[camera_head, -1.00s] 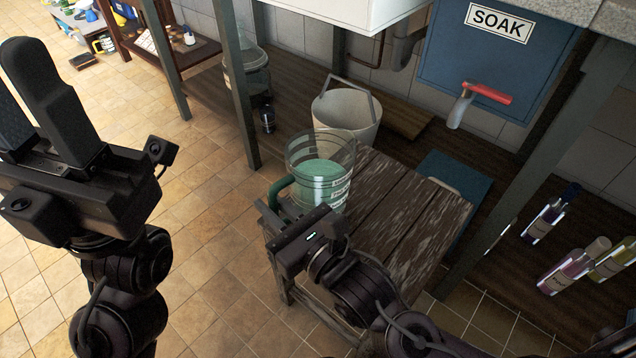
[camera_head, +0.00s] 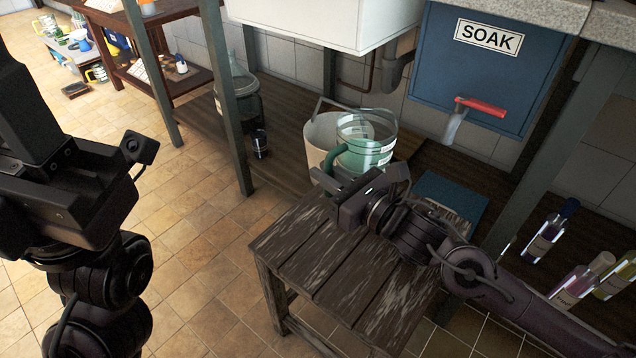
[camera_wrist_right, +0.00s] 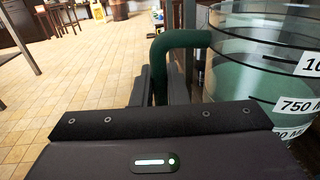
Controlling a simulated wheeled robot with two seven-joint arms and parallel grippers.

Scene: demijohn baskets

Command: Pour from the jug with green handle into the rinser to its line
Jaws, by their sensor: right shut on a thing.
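The clear jug (camera_head: 367,138) with a green handle (camera_head: 338,160) holds green liquid and appears upright. My right gripper (camera_head: 348,180) is shut on its handle; the wrist view shows the fingers (camera_wrist_right: 160,88) around the handle (camera_wrist_right: 172,45) and volume marks on the jug wall (camera_wrist_right: 262,60). The jug is in front of the pale bucket (camera_head: 318,138) with a raised wire handle and overlaps it in the head view, so their gap cannot be told. No vessel is legibly marked as the rinser. My left gripper (camera_head: 25,110) is at the left edge, its fingertips cut off.
A slatted wooden stool (camera_head: 310,255) stands below my right arm, its top bare. A blue SOAK tank (camera_head: 480,70) with a red-handled tap (camera_head: 478,105) is behind right. Bottles (camera_head: 548,235) stand at right. A large glass demijohn (camera_head: 240,95) is behind a metal post (camera_head: 226,100).

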